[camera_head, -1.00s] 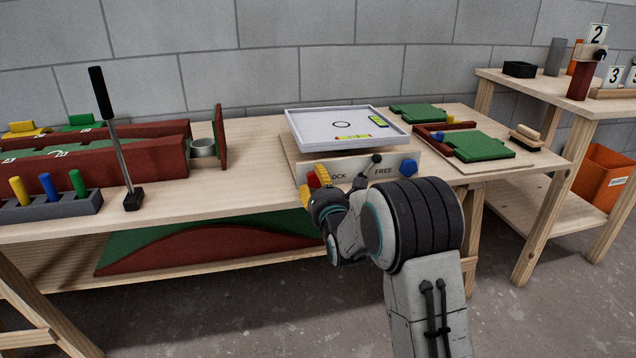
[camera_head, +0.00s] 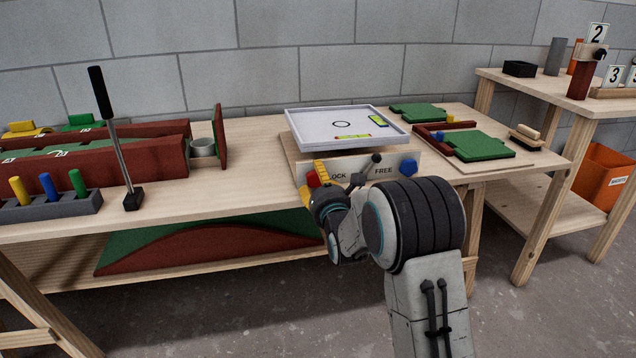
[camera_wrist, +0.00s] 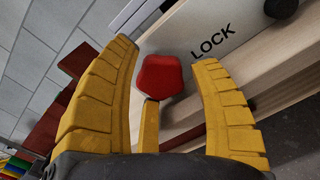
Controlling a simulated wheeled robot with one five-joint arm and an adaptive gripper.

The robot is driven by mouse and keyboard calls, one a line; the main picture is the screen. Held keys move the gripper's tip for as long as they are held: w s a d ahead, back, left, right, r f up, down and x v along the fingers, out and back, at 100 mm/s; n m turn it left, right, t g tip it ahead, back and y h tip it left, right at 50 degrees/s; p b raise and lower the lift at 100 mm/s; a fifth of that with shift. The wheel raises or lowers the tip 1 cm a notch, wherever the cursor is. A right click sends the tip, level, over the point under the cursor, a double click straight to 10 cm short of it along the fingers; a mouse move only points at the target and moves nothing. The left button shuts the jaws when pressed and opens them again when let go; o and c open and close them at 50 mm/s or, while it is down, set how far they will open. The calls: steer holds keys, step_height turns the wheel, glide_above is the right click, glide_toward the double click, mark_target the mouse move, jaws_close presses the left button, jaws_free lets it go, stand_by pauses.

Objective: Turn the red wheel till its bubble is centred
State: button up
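The red wheel (camera_wrist: 160,77) sits on the front panel near the word LOCK, between the two yellow fingers of my gripper (camera_wrist: 165,75) in the wrist view. The fingers are spread, with a gap visible on each side of the wheel. In the head view my gripper (camera_head: 313,182) is at the panel's left end and the red wheel (camera_head: 313,179) is partly hidden behind it. The white tray (camera_head: 296,128) above has a circle mark and two green-yellow bubble levels, one along the front (camera_head: 352,136) and one at the right (camera_head: 379,121). Their bubbles are too small to read.
A blue wheel (camera_head: 408,167) is at the panel's right end. A black knob (camera_head: 376,158) sits between LOCK and FREE. A black-handled lever (camera_head: 103,95) stands left on the bench. Green boards (camera_head: 480,146) lie to the right.

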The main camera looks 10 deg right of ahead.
steer(key=shift+f, duration=0.1)
steer(key=shift+s, duration=0.5)
steer(key=s, duration=1.1)
steer(key=shift+o, duration=1.4)
steer(key=shift+w, duration=6.45)
